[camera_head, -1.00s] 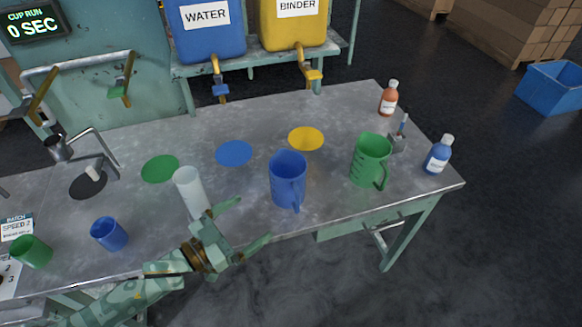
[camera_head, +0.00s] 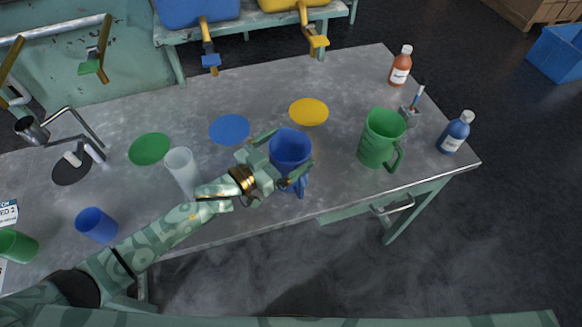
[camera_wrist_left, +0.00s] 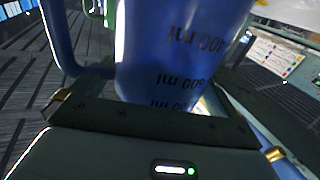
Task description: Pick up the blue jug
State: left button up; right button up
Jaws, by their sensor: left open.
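The blue jug (camera_head: 291,143) stands upright near the front edge of the table, its handle toward the front. My left gripper (camera_head: 289,154) is open, with one finger at the far left side of the jug and the other at its near right side. In the left wrist view the jug (camera_wrist_left: 175,45) fills the space beyond the gripper, with upside-down millilitre marks on its wall and its handle at the left. Whether the fingers touch the jug cannot be told. My right gripper is not in view.
A white cylinder (camera_head: 181,168) stands close left of my left gripper, beside my arm. A green jug (camera_head: 380,138) stands to the right. A blue cup (camera_head: 97,225) and a green cup (camera_head: 17,246) are at the left. Blue (camera_head: 457,132) and orange (camera_head: 400,67) bottles stand at the right.

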pick_arm(q)
jog(key=shift+w+d, duration=0.4)
jog(key=shift+d, duration=0.15)
jog(key=shift+a, duration=0.2)
jog(key=shift+c, duration=0.9)
jog(key=c, duration=1)
jog(key=shift+o, duration=0.2)
